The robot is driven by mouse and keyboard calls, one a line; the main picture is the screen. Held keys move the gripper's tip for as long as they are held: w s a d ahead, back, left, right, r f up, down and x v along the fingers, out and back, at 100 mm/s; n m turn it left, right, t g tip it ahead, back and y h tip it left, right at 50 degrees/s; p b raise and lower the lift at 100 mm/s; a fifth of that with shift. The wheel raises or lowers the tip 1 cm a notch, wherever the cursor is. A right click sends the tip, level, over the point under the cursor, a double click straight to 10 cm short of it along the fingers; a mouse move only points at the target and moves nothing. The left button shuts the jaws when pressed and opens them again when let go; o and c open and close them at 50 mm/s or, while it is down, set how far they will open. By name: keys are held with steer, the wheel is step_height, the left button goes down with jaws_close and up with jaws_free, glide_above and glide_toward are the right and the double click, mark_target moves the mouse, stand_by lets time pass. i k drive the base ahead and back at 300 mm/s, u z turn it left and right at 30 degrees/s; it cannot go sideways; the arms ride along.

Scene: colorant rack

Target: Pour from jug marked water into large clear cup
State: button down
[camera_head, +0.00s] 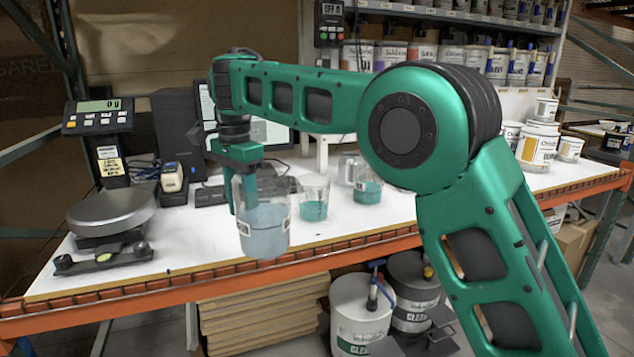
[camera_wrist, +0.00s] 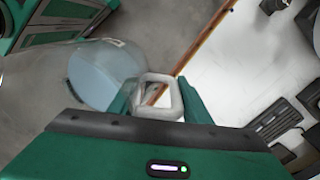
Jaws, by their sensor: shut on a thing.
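My gripper (camera_head: 238,190) is shut on the handle of a clear jug (camera_head: 264,229) holding pale blue liquid. The jug is roughly upright, off the tabletop at the front edge. A label shows on its side, but I cannot read it. The wrist view shows the jug handle (camera_wrist: 178,98) between my fingers and the jug body (camera_wrist: 100,72) to the left. A clear cup (camera_head: 314,198) with teal liquid stands right of the jug. A handled clear vessel (camera_head: 367,184), also with teal liquid, stands farther right. I cannot tell which vessel is the large one.
A scale (camera_head: 112,212) stands on the white table (camera_head: 180,265) at left, with an orange front edge. A keyboard (camera_head: 215,193) and monitor (camera_head: 208,110) are behind the jug. Paint cans (camera_head: 537,146) stand at right. Buckets (camera_head: 358,315) are below. Bare tabletop lies left of the jug.

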mark_target(313, 189)
steer(key=i, duration=1.45)
steer(key=u, duration=0.05)
